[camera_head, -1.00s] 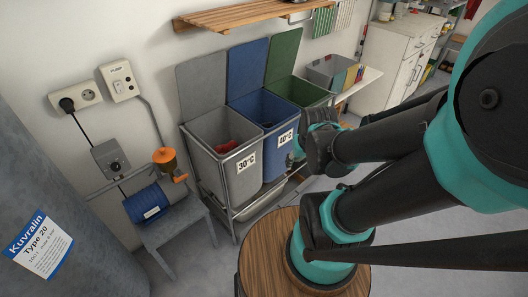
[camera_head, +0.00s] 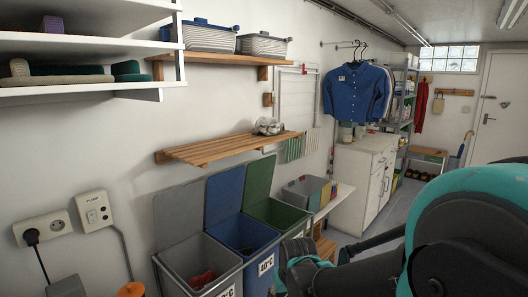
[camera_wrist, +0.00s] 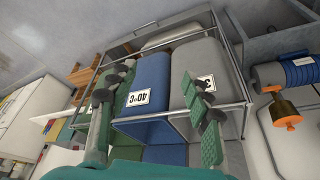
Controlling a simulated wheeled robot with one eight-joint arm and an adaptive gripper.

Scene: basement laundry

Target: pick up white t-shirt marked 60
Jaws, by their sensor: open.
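No t-shirt with a readable 60 mark shows in either view. A crumpled whitish-grey cloth (camera_head: 268,126) lies on the slatted wooden shelf (camera_head: 215,150) in the head view; I cannot tell whether it is a t-shirt or marked. A blue shirt (camera_head: 355,92) with a small white label hangs on a hanger, with paler cloth partly hidden behind it. My gripper (camera_wrist: 157,88) is open and empty in the wrist view, its fingers spread in front of the laundry bins and away from the shelf.
Open-lidded grey (camera_head: 200,268), blue (camera_head: 246,240) and green (camera_head: 278,215) bins stand below the shelf; something red lies in the grey one. A grey box (camera_head: 307,190) and a white cabinet (camera_head: 364,180) stand beyond. Baskets (camera_head: 210,37) sit on an upper shelf.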

